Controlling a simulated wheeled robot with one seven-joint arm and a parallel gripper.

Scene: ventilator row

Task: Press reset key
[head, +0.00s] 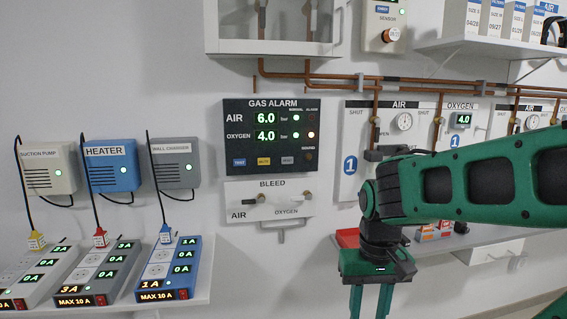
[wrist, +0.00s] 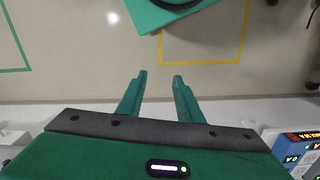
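The gas alarm panel (head: 271,136) is a dark box on the wall in the middle of the head view. It reads AIR 6.0 and OXYGEN 4.0 in green. Along its lower edge are a blue TEST key (head: 239,162), a yellow MUTE key (head: 264,161) and a grey key (head: 288,160), whose label looks like RESET. My gripper (head: 371,312) hangs down, right of and below the panel, touching nothing. In the wrist view its two fingers (wrist: 158,78) are apart and empty, above the floor.
AIR and OXYGEN panels (head: 404,121) and a shelf are right, partly behind my arm. Power strips (head: 168,268) stand on a left shelf. The wall before the alarm is clear.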

